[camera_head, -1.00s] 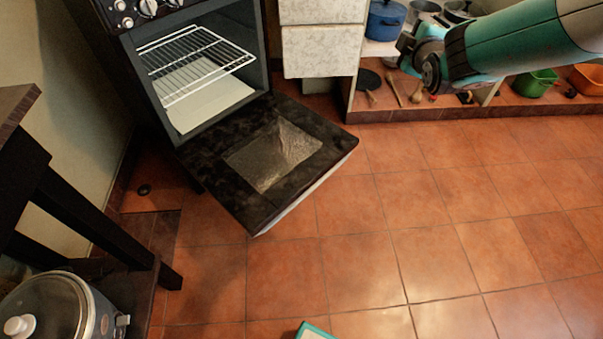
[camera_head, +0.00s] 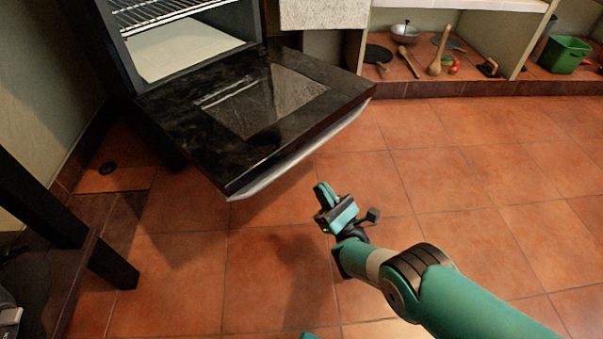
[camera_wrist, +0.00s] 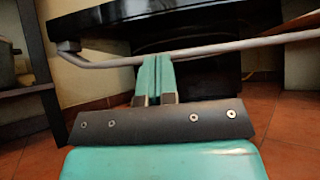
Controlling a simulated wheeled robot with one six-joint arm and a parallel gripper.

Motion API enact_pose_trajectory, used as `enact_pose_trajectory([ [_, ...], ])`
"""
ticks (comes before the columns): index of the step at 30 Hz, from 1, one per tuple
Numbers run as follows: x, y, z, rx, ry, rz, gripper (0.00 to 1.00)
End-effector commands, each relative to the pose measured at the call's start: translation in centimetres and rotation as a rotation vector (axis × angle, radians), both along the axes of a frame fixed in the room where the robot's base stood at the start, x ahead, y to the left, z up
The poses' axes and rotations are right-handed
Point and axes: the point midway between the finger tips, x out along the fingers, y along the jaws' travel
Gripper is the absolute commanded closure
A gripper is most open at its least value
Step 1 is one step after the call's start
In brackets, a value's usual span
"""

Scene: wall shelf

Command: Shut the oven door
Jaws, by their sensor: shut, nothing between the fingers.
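The oven (camera_head: 190,45) stands at the upper left with its black door (camera_head: 250,115) hanging open, folded down and roughly level. A wire rack (camera_head: 150,12) and a pale floor panel show inside the oven. My gripper (camera_head: 322,190) is shut and empty, in front of the door's front edge and apart from it in the head view. In the wrist view the shut fingers (camera_wrist: 155,62) point at the door (camera_wrist: 200,28), and the grey bar handle (camera_wrist: 230,47) runs across just by the fingertips. I cannot tell whether they touch it.
A dark wooden table (camera_head: 50,215) stands at the left. A low shelf (camera_head: 440,88) with wooden spoons (camera_head: 440,55), a pan and a green bucket (camera_head: 565,55) is at the upper right. The tiled floor between is clear.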

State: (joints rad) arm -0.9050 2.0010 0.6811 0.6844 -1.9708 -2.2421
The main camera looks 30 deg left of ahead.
Motion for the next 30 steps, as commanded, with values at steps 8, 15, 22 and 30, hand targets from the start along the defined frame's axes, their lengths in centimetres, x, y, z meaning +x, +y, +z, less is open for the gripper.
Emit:
enact_pose_trajectory([
  [8,0.3,2.0,1.1,0.001,-0.020,0.002,1.00],
  [15,0.7,3.3,2.0,0.000,-0.016,0.003,1.00],
  [22,1.1,4.3,3.1,0.002,-0.016,0.003,1.00],
  [30,1.3,5.2,4.3,0.000,-0.015,0.002,1.00],
])
